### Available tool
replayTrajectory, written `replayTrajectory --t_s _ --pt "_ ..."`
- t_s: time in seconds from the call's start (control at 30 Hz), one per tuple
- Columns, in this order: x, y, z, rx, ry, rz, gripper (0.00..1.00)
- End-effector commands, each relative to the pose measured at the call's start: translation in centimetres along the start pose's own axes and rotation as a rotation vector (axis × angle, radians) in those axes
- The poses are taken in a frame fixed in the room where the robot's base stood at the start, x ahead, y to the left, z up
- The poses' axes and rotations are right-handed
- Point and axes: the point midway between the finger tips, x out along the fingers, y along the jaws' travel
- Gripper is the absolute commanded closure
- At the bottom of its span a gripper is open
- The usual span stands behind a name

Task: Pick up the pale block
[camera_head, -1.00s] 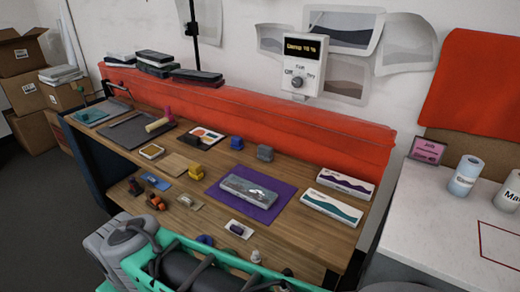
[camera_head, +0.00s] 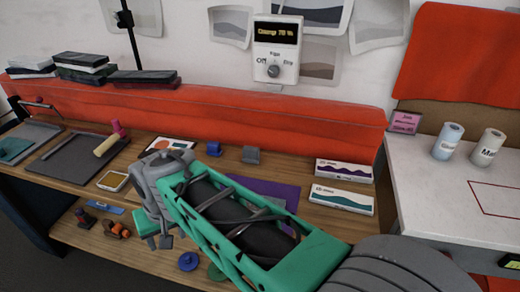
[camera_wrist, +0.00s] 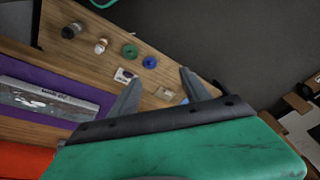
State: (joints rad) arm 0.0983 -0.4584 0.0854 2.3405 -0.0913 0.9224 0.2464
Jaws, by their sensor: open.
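A small pale, beige piece (camera_wrist: 164,93) lies on the wooden bench top (camera_wrist: 95,64) in the wrist view, between and a little below the fingertips. It looks like the pale block, but it is too small to tell block from card. My gripper (camera_wrist: 159,77) is open, with one finger on each side of the piece and nothing held. The height above the bench is hard to judge. In the head view my gripper (camera_head: 159,242) hangs over the front part of the bench. My arm hides the pale piece there.
A purple mat (camera_wrist: 90,92) bears a silver pack. Orange and dark pieces (camera_head: 118,229) stand left of my gripper. Two white boxes (camera_head: 342,199) stand at the back right.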

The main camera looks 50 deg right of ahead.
Motion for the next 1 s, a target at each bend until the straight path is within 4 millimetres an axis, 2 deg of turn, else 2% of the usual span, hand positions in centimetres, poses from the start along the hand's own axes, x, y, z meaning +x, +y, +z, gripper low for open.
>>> replayTrajectory --t_s 0.03,0.07,0.1,0.17,0.2,0.27,0.3,0.37,0.4,0.5,0.6,0.67,0.73,1.0 --pt "-1.4 1.0 -3.4 0.165 -0.011 -0.007 0.42" --pt "-1.9 1.8 -5.5 0.281 -0.015 -0.015 0.42" --pt "-2.5 3.3 -8.4 0.449 -0.022 -0.025 0.42" --pt "-2.9 6.2 -12.5 0.708 -0.036 -0.041 0.42" --pt "-3.0 8.6 -15.0 0.879 -0.045 -0.051 0.42" --pt "-2.9 12.8 -18.1 1.134 -0.061 -0.068 0.42" --pt "-2.7 15.9 -19.9 1.304 -0.071 -0.077 0.42" --pt "-2.2 21.1 -21.6 1.554 -0.091 -0.091 0.42" --pt "-1.8 24.5 -22.3 1.711 -0.103 -0.101 0.42" --pt "-0.6 32.0 -22.4 2.047 -0.136 -0.122 0.42" --pt "0.4 37.0 -21.5 2.274 -0.161 -0.135 0.42" --pt "0.8 38.6 -21.0 2.352 -0.17 -0.14 0.42" --pt "1.5 39.3 -20.7 2.399 -0.179 -0.143 0.42" --pt "4.8 38.8 -21.0 2.409 -0.181 -0.143 0.42"
